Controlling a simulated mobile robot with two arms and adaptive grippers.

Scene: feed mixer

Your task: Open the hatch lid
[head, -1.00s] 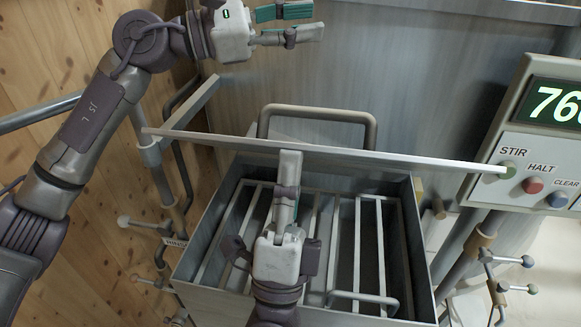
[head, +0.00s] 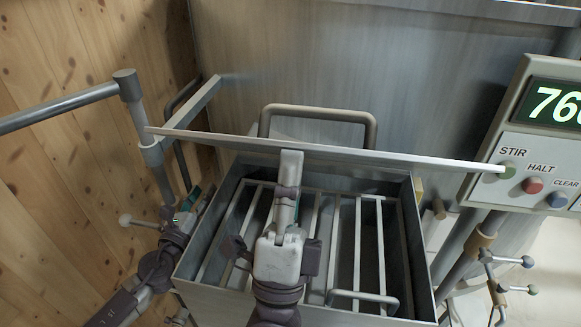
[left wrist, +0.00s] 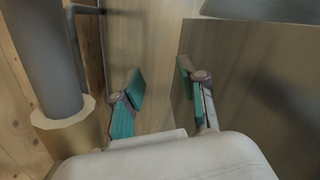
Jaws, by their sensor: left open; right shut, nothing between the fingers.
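The hatch lid (head: 400,161) is raised and seen nearly edge-on, a thin grey panel across the rear of the open hopper (head: 428,285). Its grey bar handle (head: 318,111) shows behind its upper edge. My right gripper (head: 291,158) is shut and empty, its fingertips against or just in front of the lid's near face; I cannot tell whether they touch. My left gripper (head: 192,203) is low beside the hopper's left wall, away from the lid. In the left wrist view it (left wrist: 158,92) is open, with teal pads apart and nothing between them.
A metal post (head: 150,130) with a rail stands left of the hopper; it is close in the left wrist view (left wrist: 48,60). Bars (head: 357,245) cross the hopper's opening. A control panel (head: 540,150) stands at the right. A wooden wall (head: 60,60) is at the left.

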